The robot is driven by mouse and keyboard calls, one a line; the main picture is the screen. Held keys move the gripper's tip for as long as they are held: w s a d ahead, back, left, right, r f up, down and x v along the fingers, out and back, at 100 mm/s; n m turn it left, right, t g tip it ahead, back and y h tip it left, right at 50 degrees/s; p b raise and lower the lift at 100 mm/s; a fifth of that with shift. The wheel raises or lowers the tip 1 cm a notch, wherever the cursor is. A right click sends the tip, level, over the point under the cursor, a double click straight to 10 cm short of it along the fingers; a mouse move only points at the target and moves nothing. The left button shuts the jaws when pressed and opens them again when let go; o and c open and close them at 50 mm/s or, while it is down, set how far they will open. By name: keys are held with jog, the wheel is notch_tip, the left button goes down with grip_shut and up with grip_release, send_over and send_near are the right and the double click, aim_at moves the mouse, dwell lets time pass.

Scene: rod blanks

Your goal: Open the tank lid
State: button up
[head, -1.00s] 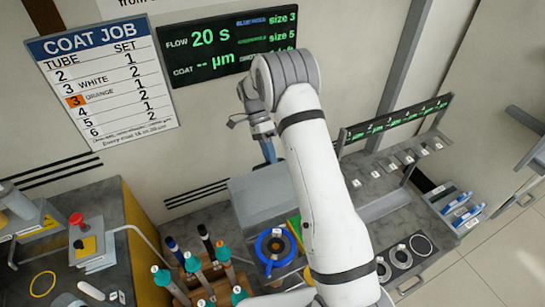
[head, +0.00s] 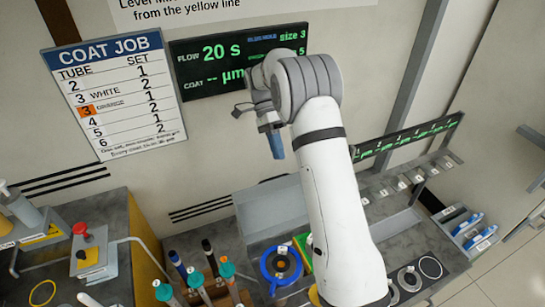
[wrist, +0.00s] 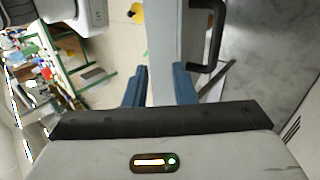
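My gripper (head: 276,146) hangs fingers-down in front of the wall in the head view. It is above and behind a grey box-like surface (head: 268,207), which may be the tank or its lid; my arm hides part of it. In the wrist view my gripper's two blue fingers (wrist: 160,88) stand apart with nothing clearly held between them. A pale panel (wrist: 168,55) lies beyond the fingertips. A black bar handle (wrist: 212,40) is on its right side, to the right of the fingers. I cannot tell whether this panel is the lid.
A blue ring-shaped holder (head: 264,266) stands on the bench, close to several capped tubes (head: 193,277). A red-knobbed device (head: 88,246) is at the left. A rack with green displays (head: 408,137) is at the right. A job board (head: 115,92) hangs on the wall.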

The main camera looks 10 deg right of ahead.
jog(key=shift+w+a+f+n, duration=0.15)
jog(key=shift+a+f+n, duration=0.1)
jog(key=shift+n, duration=0.35)
jog(key=shift+c, duration=0.8)
jog(key=a+n+t, duration=0.1)
jog(key=n, duration=0.1)
jog(key=w+f+n+t, duration=0.1)
jog(key=n, duration=0.2)
jog(key=w+a+n+t, duration=0.1)
jog(key=n, duration=0.1)
jog(key=shift+w+a+f+y+b, duration=0.1)
jog(key=shift+a+f+y+b, duration=0.2)
jog(key=shift+f+y+b, duration=0.1)
grip_shut()
jog(key=w+a+n+t+y, duration=0.1)
jog(key=w+a+n+t, duration=0.25)
jog(key=n, duration=0.55)
jog(key=s+d+f+p, duration=0.1)
jog(key=s+f+p, duration=0.1)
jog(key=s+f, duration=0.3)
notch_tip(320, 180, down, 4)
jog(key=shift+d+r, duration=0.15)
jog(key=shift+d, duration=0.05)
